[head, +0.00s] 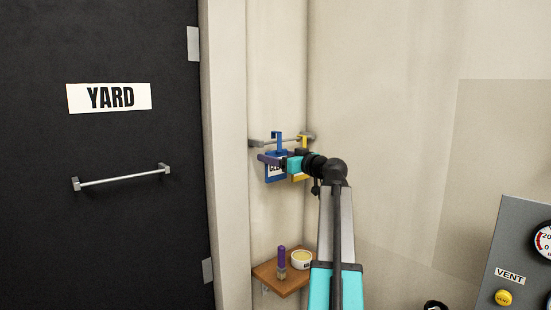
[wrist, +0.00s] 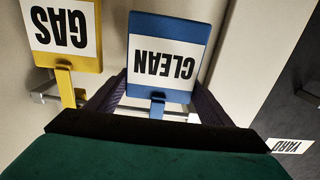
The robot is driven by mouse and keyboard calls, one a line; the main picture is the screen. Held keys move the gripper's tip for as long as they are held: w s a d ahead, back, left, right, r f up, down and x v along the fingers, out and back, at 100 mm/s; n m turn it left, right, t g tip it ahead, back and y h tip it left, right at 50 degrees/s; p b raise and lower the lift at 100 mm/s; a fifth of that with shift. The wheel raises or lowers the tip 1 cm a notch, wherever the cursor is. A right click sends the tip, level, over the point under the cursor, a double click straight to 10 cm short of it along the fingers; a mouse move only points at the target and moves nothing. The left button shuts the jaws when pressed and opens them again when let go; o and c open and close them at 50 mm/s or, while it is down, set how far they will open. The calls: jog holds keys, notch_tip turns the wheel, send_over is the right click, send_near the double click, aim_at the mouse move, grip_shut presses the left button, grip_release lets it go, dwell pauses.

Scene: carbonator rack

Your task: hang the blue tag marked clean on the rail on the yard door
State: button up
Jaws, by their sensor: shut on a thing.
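The blue tag marked CLEAN (wrist: 168,28) is upside down in the wrist view, with the fingers of my gripper (wrist: 160,82) closed on its two sides near the hook end. In the head view the blue tag (head: 276,176) hangs upright at the wall rail (head: 261,143), partly behind my gripper (head: 276,160). Its hook is at the height of that rail; I cannot tell whether it still rests on it. The black yard door (head: 120,240) on the left bears a YARD sign (head: 109,97) and an empty metal rail (head: 122,177).
A yellow tag marked GAS (wrist: 62,25) hangs close beside the blue one. A wooden shelf (head: 284,287) below holds a purple-handled brush (head: 281,260) and a small tub (head: 301,260). A grey gauge panel (head: 505,255) stands at right. The door frame (head: 226,160) lies between the two rails.

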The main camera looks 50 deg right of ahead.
jog(key=s+b, duration=0.4)
jog(key=s, duration=0.9)
jog(key=shift+s+a+b, duration=0.3)
jog(key=shift+a+b, duration=0.1)
jog(key=shift+a, duration=0.05)
dwell(1.8)
jog(key=shift+s, duration=0.1)
dwell(0.5)
